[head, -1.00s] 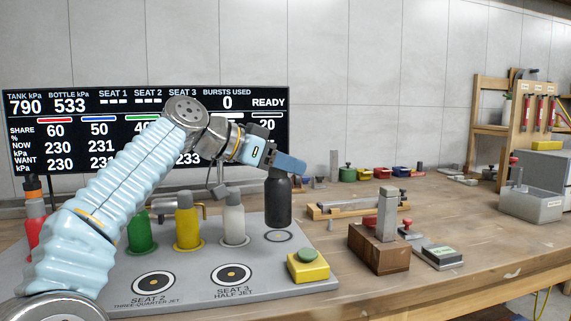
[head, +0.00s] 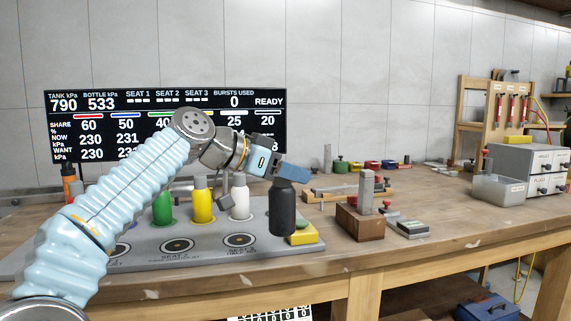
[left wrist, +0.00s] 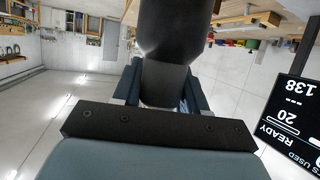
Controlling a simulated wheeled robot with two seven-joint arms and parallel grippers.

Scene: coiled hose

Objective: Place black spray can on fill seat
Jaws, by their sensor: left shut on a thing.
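My left gripper (head: 286,174) is shut on the upper end of the black spray can (head: 283,210) and holds it upright. The can also shows in the left wrist view (left wrist: 168,35), between the fingers. In the head view it overlaps the right part of the grey seat board (head: 140,262) and partly covers a yellow block with a green button (head: 304,236). Its lower end appears clear of the board, but its exact height is hard to judge. Seat 3 (head: 240,240) and seat 2 (head: 177,245) are empty ringed spots. My right gripper is out of view.
White (head: 240,203), yellow (head: 203,205) and green (head: 162,209) cans stand on the board behind the seats. A display (head: 75,125) stands behind them. A brown block with a grey post (head: 360,222) is right of the can. The bench's right front is mostly clear.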

